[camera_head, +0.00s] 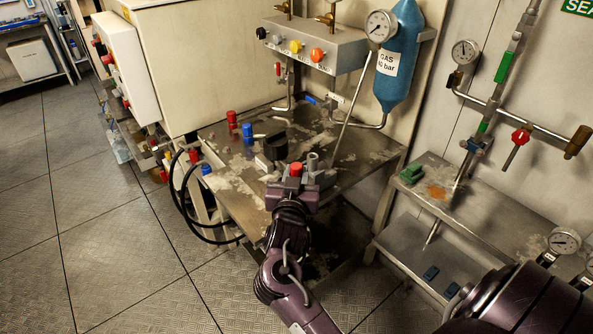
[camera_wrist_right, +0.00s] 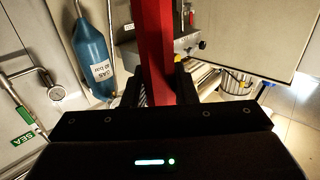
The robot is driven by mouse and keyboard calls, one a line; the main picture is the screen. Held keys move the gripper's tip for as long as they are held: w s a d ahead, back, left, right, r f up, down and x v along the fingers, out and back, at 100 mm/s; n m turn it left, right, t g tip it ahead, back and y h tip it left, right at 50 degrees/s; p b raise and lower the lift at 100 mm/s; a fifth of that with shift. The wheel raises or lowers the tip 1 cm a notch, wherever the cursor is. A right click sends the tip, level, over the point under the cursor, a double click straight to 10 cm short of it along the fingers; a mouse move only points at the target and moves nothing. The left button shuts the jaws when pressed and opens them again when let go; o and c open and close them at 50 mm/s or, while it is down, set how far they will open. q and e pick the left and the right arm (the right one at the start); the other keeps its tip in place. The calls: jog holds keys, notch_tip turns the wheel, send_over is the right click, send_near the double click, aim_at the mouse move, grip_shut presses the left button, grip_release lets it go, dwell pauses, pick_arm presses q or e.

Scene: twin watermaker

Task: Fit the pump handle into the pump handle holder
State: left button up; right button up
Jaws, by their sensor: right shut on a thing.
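My right gripper (camera_head: 293,184) reaches over the front of the metal bench, and its jaws also show in the right wrist view (camera_wrist_right: 162,98). It is shut on the red pump handle (camera_wrist_right: 156,45), a straight bar that runs up out of that picture. In the head view only a short red end (camera_head: 296,169) of the handle shows above the jaws. A grey upright socket-like piece (camera_head: 312,161) stands just right of the red end; I cannot tell whether it is the pump handle holder or whether they touch. My left gripper is out of view.
The worn metal bench (camera_head: 235,178) also carries a black knob (camera_head: 275,147) and red and blue caps (camera_head: 247,133). A blue gas bottle (camera_head: 398,62) and valve panel (camera_head: 318,45) are behind. A lower shelf (camera_head: 480,205) stands right; open floor (camera_head: 95,240) lies left.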

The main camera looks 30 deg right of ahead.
jog(key=shift+f, duration=0.4)
jog(key=shift+p, duration=0.7)
dwell(1.5)
jog(key=shift+f+b, duration=2.2)
jog(key=shift+f, duration=1.4)
jog(key=o, duration=0.9)
